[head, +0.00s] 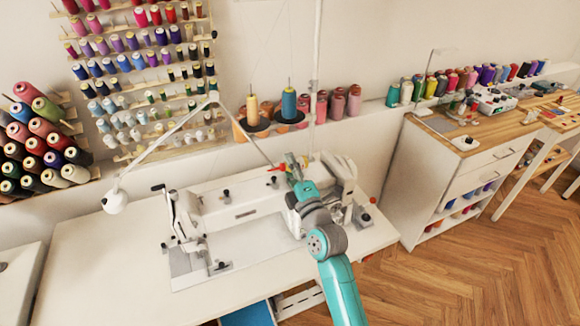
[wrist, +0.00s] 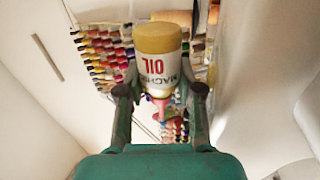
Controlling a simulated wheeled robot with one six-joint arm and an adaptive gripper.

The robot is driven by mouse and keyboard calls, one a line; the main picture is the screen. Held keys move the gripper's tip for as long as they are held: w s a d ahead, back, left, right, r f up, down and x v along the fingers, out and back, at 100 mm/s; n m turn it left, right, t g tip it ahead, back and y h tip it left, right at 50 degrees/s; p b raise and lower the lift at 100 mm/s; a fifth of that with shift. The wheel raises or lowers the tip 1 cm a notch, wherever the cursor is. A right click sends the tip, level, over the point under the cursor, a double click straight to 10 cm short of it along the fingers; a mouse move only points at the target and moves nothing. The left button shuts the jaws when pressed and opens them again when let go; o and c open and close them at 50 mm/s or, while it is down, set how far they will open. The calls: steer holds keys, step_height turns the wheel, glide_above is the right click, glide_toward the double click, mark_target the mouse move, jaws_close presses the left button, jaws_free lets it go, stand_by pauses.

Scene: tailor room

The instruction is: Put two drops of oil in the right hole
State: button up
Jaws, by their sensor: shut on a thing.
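My gripper (wrist: 160,95) is shut on a white oil bottle (wrist: 158,72) with a tan base and lettering that includes "OIL". In the wrist view the tan end is at the top and the pinkish nozzle points down between the fingers. In the head view my gripper (head: 291,167) is over the right part of the white sewing machine (head: 240,208), and a small red-orange tip shows on its left. I cannot tell the gap between nozzle and machine. The oil holes are too small or hidden to make out, and no drop is visible.
A white lamp (head: 116,202) on a jointed arm stands left of the machine. Two thread cones on a stand (head: 270,120) rise behind it. Thread racks (head: 140,70) cover the wall. The white table (head: 90,270) is clear at the front left. A wooden-topped cabinet (head: 440,165) stands right.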

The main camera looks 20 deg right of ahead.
steer(key=shift+a+r+n+y, duration=0.1)
steer(key=shift+n+y, duration=0.15)
steer(key=shift+n, duration=0.5)
steer(key=shift+d+r+n+y, duration=0.1)
steer(key=shift+r+n+y, duration=0.1)
steer(key=shift+n, duration=0.5)
steer(key=shift+a+r+n+y, duration=0.1)
steer(key=shift+n+y, duration=0.15)
steer(key=shift+n, duration=0.5)
steer(key=shift+f+m, duration=0.1)
steer(key=shift+m, duration=0.2)
steer(key=shift+f+m+h, duration=0.15)
steer(key=shift+m+h, duration=0.2)
steer(key=shift+m, duration=0.7)
steer(key=shift+f+m+h, duration=0.15)
steer(key=shift+m+h, duration=0.2)
steer(key=shift+m, duration=0.7)
steer(key=shift+a+r+m+g+h, duration=0.15)
steer(key=shift+r+m+h, duration=0.2)
steer(key=shift+m, duration=0.75)
steer(key=shift+a+r+m+g+h, duration=0.1)
steer(key=shift+r+m+h, duration=0.25)
steer(key=shift+m, duration=0.75)
steer(key=shift+a+r+m+g+h, duration=0.15)
steer(key=shift+r+m+h, duration=0.2)
steer(key=shift+m, duration=0.75)
steer(key=shift+s, duration=0.1)
